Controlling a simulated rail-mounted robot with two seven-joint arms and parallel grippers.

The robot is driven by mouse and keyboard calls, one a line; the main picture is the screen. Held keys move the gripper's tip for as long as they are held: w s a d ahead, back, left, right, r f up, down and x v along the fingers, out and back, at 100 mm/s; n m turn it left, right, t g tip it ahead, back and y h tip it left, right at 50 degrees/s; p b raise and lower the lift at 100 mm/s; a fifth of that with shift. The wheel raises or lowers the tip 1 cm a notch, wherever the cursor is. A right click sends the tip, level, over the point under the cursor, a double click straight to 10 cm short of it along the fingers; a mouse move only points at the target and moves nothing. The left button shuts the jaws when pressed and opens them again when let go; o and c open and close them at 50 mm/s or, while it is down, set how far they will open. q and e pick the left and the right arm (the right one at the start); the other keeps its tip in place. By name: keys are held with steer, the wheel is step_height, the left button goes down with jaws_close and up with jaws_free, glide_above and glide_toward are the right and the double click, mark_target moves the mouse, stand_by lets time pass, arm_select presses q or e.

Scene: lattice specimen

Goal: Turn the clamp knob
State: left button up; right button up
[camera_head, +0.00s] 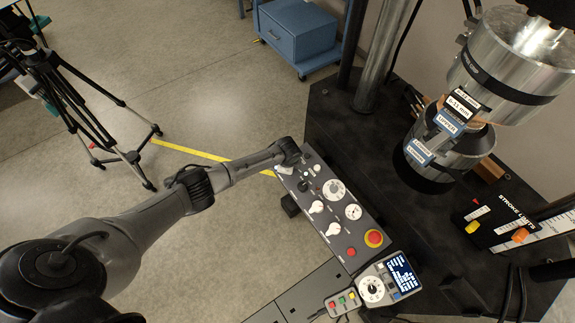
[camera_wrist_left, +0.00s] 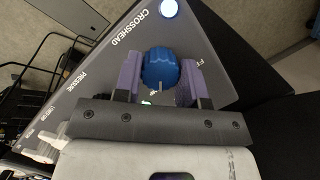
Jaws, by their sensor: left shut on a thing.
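A blue ribbed knob (camera_wrist_left: 160,68) stands on the grey control panel in the left wrist view, near the printed word CROSSHEAD. My left gripper (camera_wrist_left: 158,76) has its two purple finger pads on either side of this knob and is shut on it. In the head view, my left gripper (camera_head: 291,156) is at the upper end of the control panel (camera_head: 338,262); the gripped knob is hard to make out there. My right gripper is not in view.
White dials (camera_head: 334,190), a red mushroom button (camera_head: 374,238) and a handheld pendant (camera_head: 372,289) lie along the panel. The testing machine's metal cylinders (camera_head: 505,60) stand to the right. A tripod (camera_head: 75,105) and a blue cabinet (camera_head: 298,32) stand on the floor.

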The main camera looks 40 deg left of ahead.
arm_select(q)
steer(key=shift+d+r+m, duration=0.1)
steer(key=shift+m, duration=0.5)
steer(key=o, duration=0.9)
